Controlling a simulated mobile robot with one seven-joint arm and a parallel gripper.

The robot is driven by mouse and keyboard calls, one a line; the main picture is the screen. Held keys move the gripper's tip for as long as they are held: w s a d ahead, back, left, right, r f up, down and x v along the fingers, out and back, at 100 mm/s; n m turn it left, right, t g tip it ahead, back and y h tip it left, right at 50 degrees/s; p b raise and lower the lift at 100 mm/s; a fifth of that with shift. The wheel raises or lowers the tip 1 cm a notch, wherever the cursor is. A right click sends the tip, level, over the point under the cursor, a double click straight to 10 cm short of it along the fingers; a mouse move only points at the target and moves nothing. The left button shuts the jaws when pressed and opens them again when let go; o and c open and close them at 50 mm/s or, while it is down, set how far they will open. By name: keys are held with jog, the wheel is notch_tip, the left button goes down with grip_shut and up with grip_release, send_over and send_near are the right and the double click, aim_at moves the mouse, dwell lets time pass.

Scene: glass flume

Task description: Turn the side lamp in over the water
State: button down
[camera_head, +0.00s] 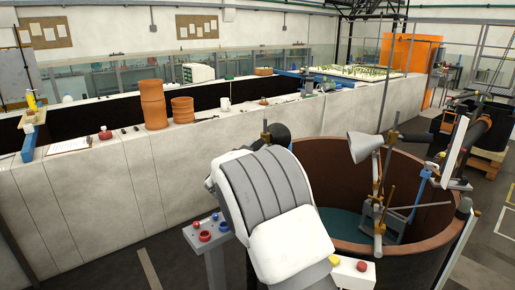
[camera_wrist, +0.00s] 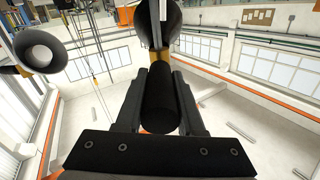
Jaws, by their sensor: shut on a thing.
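My gripper (camera_wrist: 160,85) is shut on a black cylindrical grip (camera_wrist: 160,108) between its two fingers. Beyond the grip is a dark, rounded lamp-like head (camera_wrist: 158,22) with a brass-coloured part. In the head view a dark rounded head (camera_head: 279,134) beside a brass post shows just behind my arm at the tub's left rim; my gripper is hidden there. A grey conical lamp shade (camera_head: 364,147) hangs over the brown round tub (camera_head: 410,180). A pale-lined shade also shows in the wrist view (camera_wrist: 40,52). Teal water (camera_head: 341,223) lies in the tub, partly hidden by my arm.
A long pale flume wall (camera_head: 120,190) runs behind, with terracotta pots (camera_head: 153,104) and a white mug (camera_head: 224,105) on its ledge. Brass rods and a clamp stand (camera_head: 378,215) occupy the tub's right part. A red-and-blue button post (camera_head: 205,236) stands left of my arm.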

jog(key=c, duration=0.5)
grip_release()
jog(key=b+v, duration=0.3)
jog(key=v, duration=1.4)
jog(key=shift+s+a+b, duration=0.1)
jog(key=shift+s+b, duration=0.1)
jog(key=shift+b, duration=0.15)
jog(key=shift+r, duration=0.1)
